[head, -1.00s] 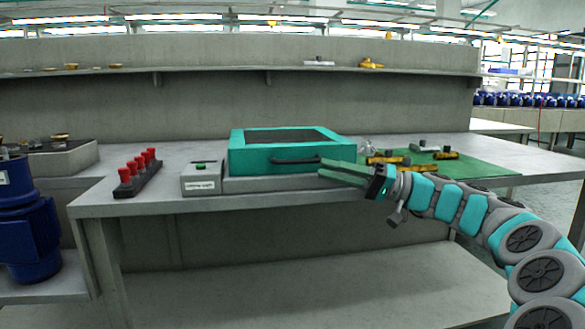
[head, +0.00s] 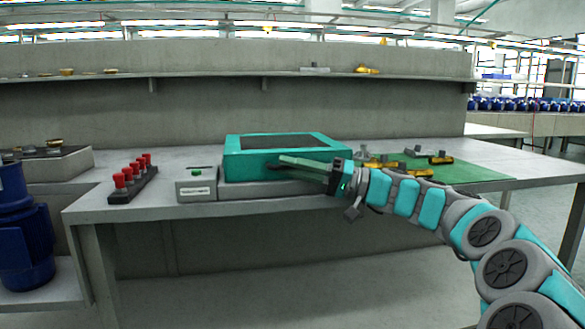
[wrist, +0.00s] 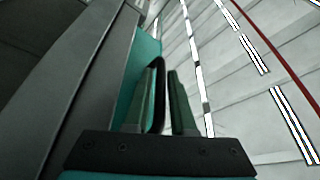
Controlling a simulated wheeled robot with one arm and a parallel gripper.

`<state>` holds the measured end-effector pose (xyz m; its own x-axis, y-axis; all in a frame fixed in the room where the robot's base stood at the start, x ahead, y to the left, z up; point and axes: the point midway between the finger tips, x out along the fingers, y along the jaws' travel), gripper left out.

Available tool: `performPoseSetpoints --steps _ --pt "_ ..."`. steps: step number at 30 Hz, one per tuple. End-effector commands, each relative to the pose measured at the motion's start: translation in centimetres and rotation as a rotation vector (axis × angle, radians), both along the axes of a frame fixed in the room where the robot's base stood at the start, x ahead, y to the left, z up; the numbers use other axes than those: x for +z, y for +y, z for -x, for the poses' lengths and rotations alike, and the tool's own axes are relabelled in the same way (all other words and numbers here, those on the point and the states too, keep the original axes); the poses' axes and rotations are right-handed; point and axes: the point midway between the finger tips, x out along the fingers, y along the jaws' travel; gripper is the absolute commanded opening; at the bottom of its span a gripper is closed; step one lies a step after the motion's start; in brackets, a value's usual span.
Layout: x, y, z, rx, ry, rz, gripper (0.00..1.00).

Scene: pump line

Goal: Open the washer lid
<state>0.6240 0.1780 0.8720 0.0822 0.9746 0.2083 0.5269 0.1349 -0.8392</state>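The washer is a teal box with a dark window in its lid (head: 232,157), on a grey base (head: 250,189) on the bench. The lid is closed. My gripper (head: 281,164) is at the lid's front, its green fingers covering most of the dark handle. In the wrist view the black handle (wrist: 159,72) shows between the two fingers (wrist: 163,85) of my gripper. A gap shows between the handle and the right finger, so the fingers are open around the handle. Contact with the left finger cannot be told.
A grey control box with a green button (head: 197,185) stands left of the washer. A rack of red-topped pegs (head: 133,184) is farther left. A green mat (head: 470,172) with yellow and grey parts lies to the right. A shelf (head: 210,80) runs behind.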

Motion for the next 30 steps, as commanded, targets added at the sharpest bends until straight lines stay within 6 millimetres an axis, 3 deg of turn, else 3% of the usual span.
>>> performPoseSetpoints --steps 6,30 --pt "-0.02 -0.03 -0.02 0.000 0.000 0.000 0.00" --pt "-0.03 -0.06 -0.05 -0.001 0.000 0.000 0.00"
